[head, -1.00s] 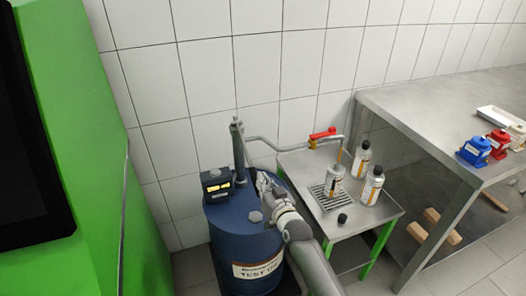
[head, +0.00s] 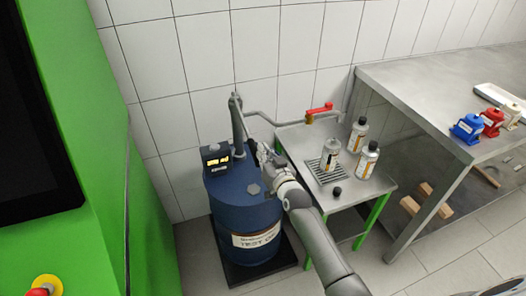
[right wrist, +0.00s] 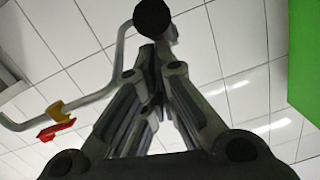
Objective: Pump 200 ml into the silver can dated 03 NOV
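The blue drum (head: 247,218) carries a hand pump (head: 236,122) and a small display (head: 215,158) with yellow digits too small to read. A pipe runs right to a spout with a red valve handle (head: 320,108). A silver can (head: 330,153) stands upright on the grate, below the spout. Two other silver cans (head: 358,135) (head: 367,160) stand right of it; no date is readable. My right gripper (head: 264,157) is at the pump lever, beside the drum top. In the right wrist view its fingers are closed together at the lever, below its black knob (right wrist: 153,18). My left gripper is out of view.
A larger steel bench (head: 420,95) at right holds blue, red and white small containers and a tray (head: 500,97). Wooden blocks (head: 411,206) lie below. A green cabinet (head: 95,170) stands at left.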

